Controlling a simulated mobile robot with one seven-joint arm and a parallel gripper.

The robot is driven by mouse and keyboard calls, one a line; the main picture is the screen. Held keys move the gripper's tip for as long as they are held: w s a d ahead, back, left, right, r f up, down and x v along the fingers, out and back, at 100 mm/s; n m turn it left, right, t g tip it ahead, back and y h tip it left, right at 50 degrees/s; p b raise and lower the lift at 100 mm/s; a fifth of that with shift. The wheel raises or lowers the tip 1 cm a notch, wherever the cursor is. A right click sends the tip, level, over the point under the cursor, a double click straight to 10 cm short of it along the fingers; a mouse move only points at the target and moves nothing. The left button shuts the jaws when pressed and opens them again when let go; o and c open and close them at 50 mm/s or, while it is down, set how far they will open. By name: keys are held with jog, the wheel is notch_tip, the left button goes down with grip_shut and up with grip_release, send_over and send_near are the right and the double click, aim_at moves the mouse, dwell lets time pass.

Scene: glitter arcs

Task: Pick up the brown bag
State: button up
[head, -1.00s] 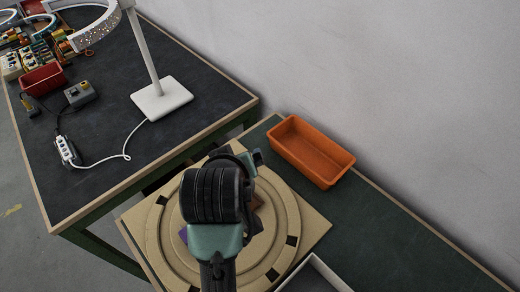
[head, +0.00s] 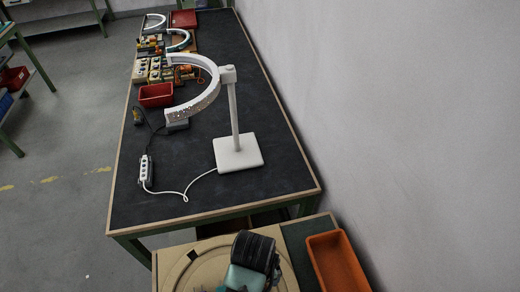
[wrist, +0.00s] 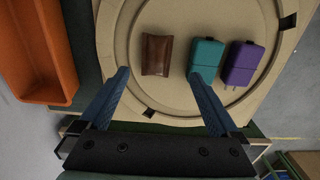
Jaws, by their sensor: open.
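The brown bag (wrist: 157,55) is a small, dark brown, roughly square leather-looking pouch. In the wrist view it lies on a beige round platform (wrist: 122,50) with a raised ring. My gripper (wrist: 165,88) is open, with its two blue fingers spread wide and nothing between them. The bag lies ahead of the fingertips, within the span between them and nearer the left finger. In the head view my wrist (head: 250,262) covers part of the platform, and the bag is hidden.
A teal case (wrist: 206,58) and a purple case (wrist: 243,63) lie right of the bag on the platform. An orange bin (wrist: 38,50) stands to the left. In the head view, a dark table (head: 200,190) carries a white ring lamp (head: 238,152) and a red bin (head: 156,95).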

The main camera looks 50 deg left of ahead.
jog(key=shift+w+d+f+p, duration=0.1)
jog(key=shift+d+f+p, duration=0.05)
jog(key=shift+f, duration=1.6)
jog(key=shift+w+d+f+p, duration=0.1)
jog(key=shift+f+p, duration=0.05)
jog(key=shift+f, duration=1.55)
jog(key=shift+c, duration=0.3)
jog(key=c, duration=1.4)
jog(key=shift+r, duration=0.15)
